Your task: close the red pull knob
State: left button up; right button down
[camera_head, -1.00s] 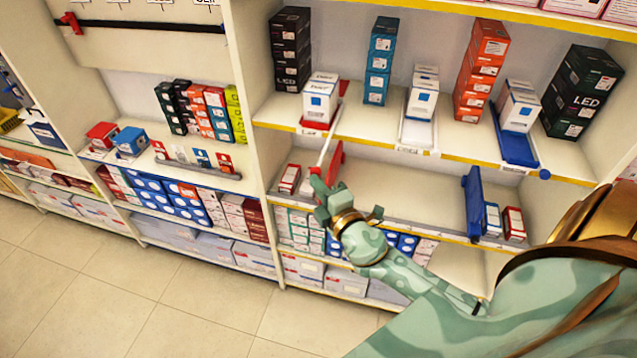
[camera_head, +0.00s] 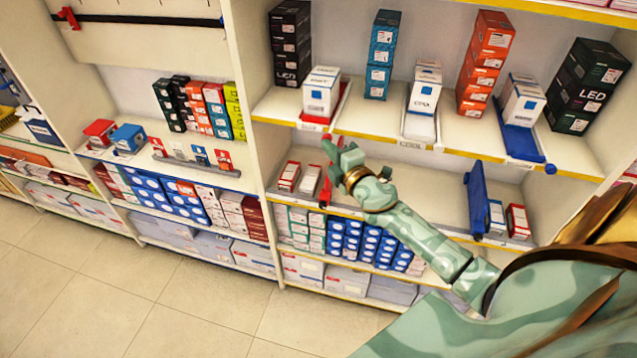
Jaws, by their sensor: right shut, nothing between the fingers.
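The red pull knob (camera_head: 327,137) shows as a small red end just below the front edge of the upper shelf, under the red tray (camera_head: 314,127) that carries a white box. No length of its white rod shows between tray and knob. My right gripper (camera_head: 343,157) is shut and empty, right below the knob; whether it touches the knob I cannot tell. It partly covers a red upright panel (camera_head: 325,192) on the lower shelf. My left gripper is not in view.
A blue panel (camera_head: 476,200) stands on the lower shelf.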

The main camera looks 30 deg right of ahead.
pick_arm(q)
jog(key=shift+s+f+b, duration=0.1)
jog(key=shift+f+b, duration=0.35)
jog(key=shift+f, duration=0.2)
pick_arm(e)
jog(key=w+d, duration=0.2)
jog(key=d, duration=0.1)
jog(key=shift+w+d+r, duration=0.2)
jog(key=shift+w+d, duration=0.05)
jog(key=shift+w, duration=0.15)
